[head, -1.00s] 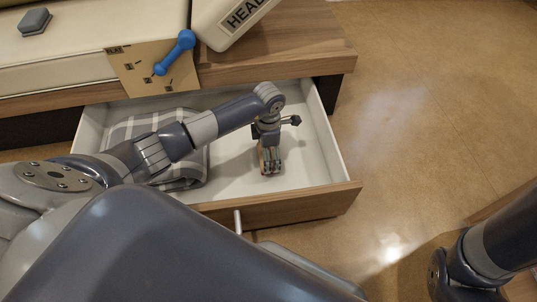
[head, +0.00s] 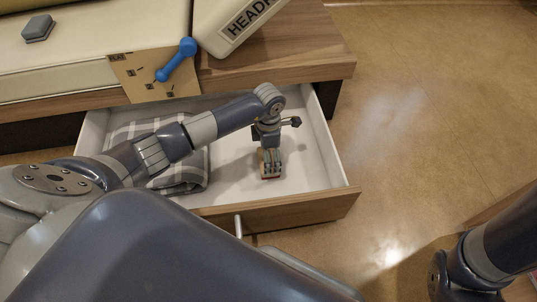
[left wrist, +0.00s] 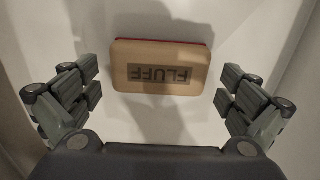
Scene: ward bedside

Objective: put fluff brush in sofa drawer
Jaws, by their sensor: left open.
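The fluff brush (left wrist: 161,67) is a tan block with a red edge and the word FLUFF on it. It lies on the white floor of the open sofa drawer (head: 318,150). My left gripper (head: 269,165) is inside the drawer, pointing down over the brush. In the left wrist view its two fingers (left wrist: 160,95) are spread wide, one on each side of the brush and apart from it. In the head view the gripper covers much of the brush. My right gripper is outside the views; only part of that arm shows at lower right.
A folded grey checked cloth (head: 190,180) lies in the drawer's left part. Above, on the sofa, are a blue dumbbell-shaped thing (head: 177,60) on a tan card (head: 140,84), a grey block (head: 38,28) and a cream box (head: 225,25). The floor (head: 430,110) at right is clear.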

